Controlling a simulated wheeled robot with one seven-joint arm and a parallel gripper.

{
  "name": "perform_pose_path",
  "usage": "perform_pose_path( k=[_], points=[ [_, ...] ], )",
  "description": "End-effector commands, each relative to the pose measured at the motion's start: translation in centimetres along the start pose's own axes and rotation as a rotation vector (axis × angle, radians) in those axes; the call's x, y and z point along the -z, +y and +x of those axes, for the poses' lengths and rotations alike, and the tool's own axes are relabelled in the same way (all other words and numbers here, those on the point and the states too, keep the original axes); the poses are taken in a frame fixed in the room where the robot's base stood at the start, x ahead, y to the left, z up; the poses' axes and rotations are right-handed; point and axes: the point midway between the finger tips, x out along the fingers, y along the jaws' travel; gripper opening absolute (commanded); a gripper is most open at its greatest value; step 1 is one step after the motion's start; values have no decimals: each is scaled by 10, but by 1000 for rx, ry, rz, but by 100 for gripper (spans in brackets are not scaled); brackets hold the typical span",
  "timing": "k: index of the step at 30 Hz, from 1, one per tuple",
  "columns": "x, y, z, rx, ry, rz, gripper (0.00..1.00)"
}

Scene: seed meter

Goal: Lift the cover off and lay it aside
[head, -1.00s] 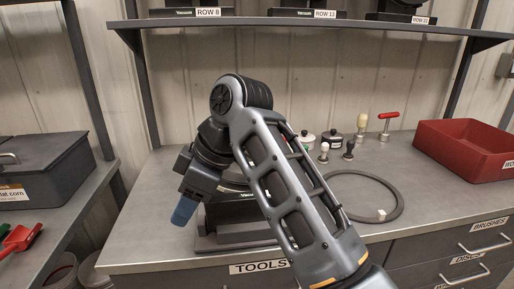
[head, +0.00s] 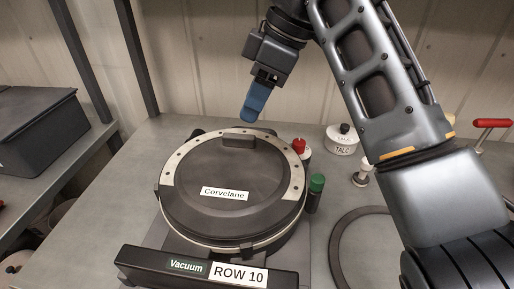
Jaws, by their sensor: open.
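The seed meter (head: 208,275) stands on the grey bench, with a plate reading "Vacuum" and "ROW 10" along its front. Its round dark cover (head: 225,215), labelled "Corvelane", sits on top, inside a pale ring with small dark dots. A small raised block (head: 238,141) shows at the cover's far edge. My gripper (head: 253,108) hangs in the air above and behind that far edge, apart from the cover. Its blue fingers point down, seen from the side, and nothing shows between them.
A red-capped bottle (head: 300,147) and a green-capped bottle (head: 315,193) stand close to the meter's right side. A white talc pot (head: 342,140) and a dark ring (head: 345,240) lie farther right. Bare bench (head: 125,180) shows to the left.

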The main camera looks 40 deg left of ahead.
Motion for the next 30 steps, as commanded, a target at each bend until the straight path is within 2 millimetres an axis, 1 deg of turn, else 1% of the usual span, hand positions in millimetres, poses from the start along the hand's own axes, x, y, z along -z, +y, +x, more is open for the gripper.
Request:
perform_pose_path(
  k=[4,11,18,21,24,30],
  points=[
    [1,0,8,3,-1,-1,49],
    [0,0,30,1,0,1,49],
    [0,-1,64,3,0,1,49],
    [0,0,73,1,-1,0,49],
    [0,0,78,-1,0,0,49],
    [0,0,78,-1,0,0,49]
  ],
)
